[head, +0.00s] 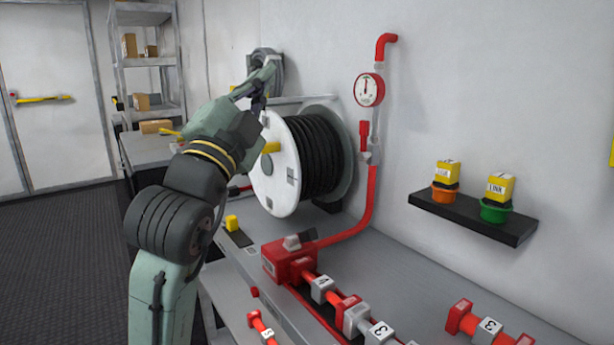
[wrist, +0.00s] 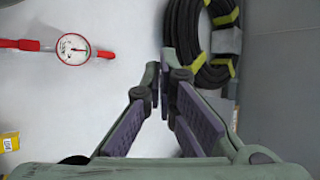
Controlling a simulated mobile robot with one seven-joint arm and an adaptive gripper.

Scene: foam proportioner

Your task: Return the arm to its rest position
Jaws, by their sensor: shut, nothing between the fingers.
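My arm rises at the left of the head view, green-grey with black joints and a yellow ring. My gripper (head: 262,88) is at its upper end, raised in front of the back wall, above and left of the hose reel. In the wrist view my gripper (wrist: 163,88) has its two fingers closing together at the tips, with nothing held between them.
The hose reel (head: 277,178) stands on the grey bench (head: 400,275) close to my forearm. A pressure gauge (head: 369,90) sits on a red pipe. A black shelf (head: 475,220) holds yellow boxes. A strapped hose coil (wrist: 202,75) hangs nearby. Dark floor (head: 60,250) lies open at left.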

